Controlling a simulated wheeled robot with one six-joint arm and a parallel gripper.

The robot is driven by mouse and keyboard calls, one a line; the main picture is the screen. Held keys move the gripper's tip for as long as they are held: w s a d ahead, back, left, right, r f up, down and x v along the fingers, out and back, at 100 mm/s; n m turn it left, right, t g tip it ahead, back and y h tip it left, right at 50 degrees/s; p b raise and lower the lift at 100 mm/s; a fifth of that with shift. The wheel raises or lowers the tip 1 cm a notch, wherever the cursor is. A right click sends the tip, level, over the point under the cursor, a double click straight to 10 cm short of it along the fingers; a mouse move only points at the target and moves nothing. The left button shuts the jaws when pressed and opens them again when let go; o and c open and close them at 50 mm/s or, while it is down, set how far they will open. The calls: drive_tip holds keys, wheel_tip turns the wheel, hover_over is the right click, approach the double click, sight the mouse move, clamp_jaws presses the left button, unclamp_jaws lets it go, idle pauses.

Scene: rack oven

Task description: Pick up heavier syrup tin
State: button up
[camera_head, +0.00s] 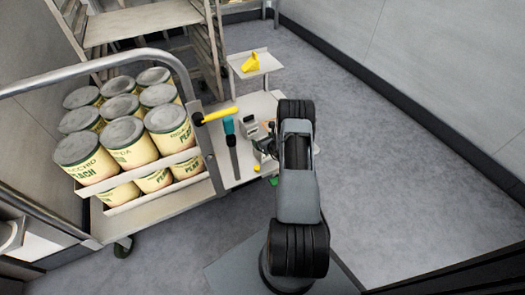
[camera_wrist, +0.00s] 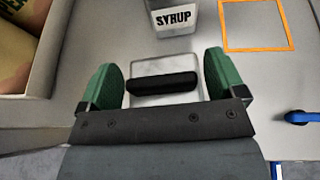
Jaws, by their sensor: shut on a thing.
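In the wrist view, my gripper (camera_wrist: 162,80) has its green fingers on either side of a metal tin (camera_wrist: 150,67) with a black handle across its top. The jaws are shut on this tin. Its front and any label are hidden. A second metal tin (camera_wrist: 174,38) marked SYRUP stands just beyond it, apart from my fingers. The pictures do not show which tin is heavier. In the head view, a tin (camera_head: 248,127) shows on the low bench, left of my arm, which hides much of the gripper.
A cart (camera_head: 150,207) of large peach cans stands at left. A teal-and-grey tool (camera_head: 231,142) and yellow handle (camera_head: 219,114) are beside it. An orange square outline (camera_wrist: 257,49) and a blue object (camera_wrist: 300,117) lie right of the tins. Floor (camera_head: 400,190) at right is clear.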

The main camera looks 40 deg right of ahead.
drive_tip(key=c, duration=0.5)
drive_tip(key=shift+o, duration=0.2)
drive_tip(key=shift+w+r, duration=0.1)
drive_tip(key=shift+r, duration=0.1)
drive_tip(key=shift+r, duration=0.1)
